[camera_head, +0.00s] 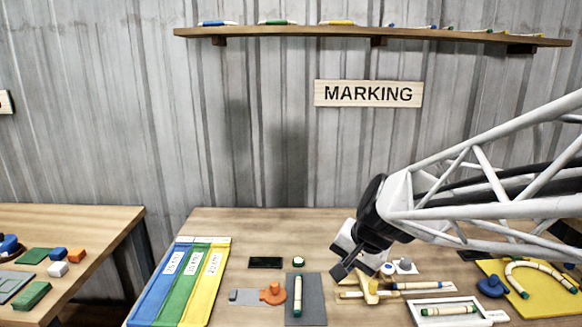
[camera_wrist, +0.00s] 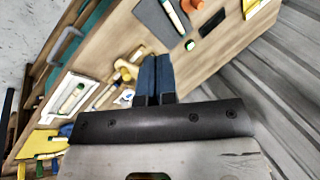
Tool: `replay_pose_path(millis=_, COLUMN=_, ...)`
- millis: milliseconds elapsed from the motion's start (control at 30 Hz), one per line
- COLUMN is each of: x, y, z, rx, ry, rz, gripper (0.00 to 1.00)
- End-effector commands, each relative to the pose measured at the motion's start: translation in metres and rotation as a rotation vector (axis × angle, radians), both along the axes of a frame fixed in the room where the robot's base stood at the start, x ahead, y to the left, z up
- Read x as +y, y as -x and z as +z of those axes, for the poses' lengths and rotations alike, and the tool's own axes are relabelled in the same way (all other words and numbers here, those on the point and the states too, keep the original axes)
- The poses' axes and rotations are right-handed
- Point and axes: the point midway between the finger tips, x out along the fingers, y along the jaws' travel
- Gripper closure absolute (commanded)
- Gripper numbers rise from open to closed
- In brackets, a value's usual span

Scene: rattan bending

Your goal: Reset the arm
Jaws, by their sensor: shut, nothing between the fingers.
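My gripper (camera_head: 342,272) hangs from my white lattice arm over the middle right of the workbench. Its dark fingers point down and left, just above and left of a yellow fixture (camera_head: 371,291). In the wrist view my gripper (camera_wrist: 156,60) shows two fingers side by side, touching, with nothing between them. Below it, light rattan sticks lie on the bench, one with a blue end (camera_head: 424,286). I cannot tell exactly how far the fingertips are from the fixture.
A grey mat (camera_head: 314,310) holds a green-ended stick, with an orange clamp (camera_head: 274,293) beside it. A blue, green and yellow tray (camera_head: 164,303) stands left. A white tray (camera_head: 416,310) and yellow board (camera_head: 550,300) with a bent rattan piece lie right. A shelf (camera_head: 300,31) hangs above.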

Motion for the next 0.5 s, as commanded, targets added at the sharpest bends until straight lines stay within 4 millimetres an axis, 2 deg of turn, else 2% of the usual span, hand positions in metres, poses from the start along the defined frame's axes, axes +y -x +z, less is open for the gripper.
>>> replay_pose_path(millis=100, x=-0.013, y=0.037, z=0.004, rx=-0.011, ry=0.079, rz=0.075, gripper=1.00)
replay_pose_path(millis=500, x=-0.059, y=0.147, z=0.004, rx=-0.015, ry=0.359, rz=0.299, gripper=1.00)
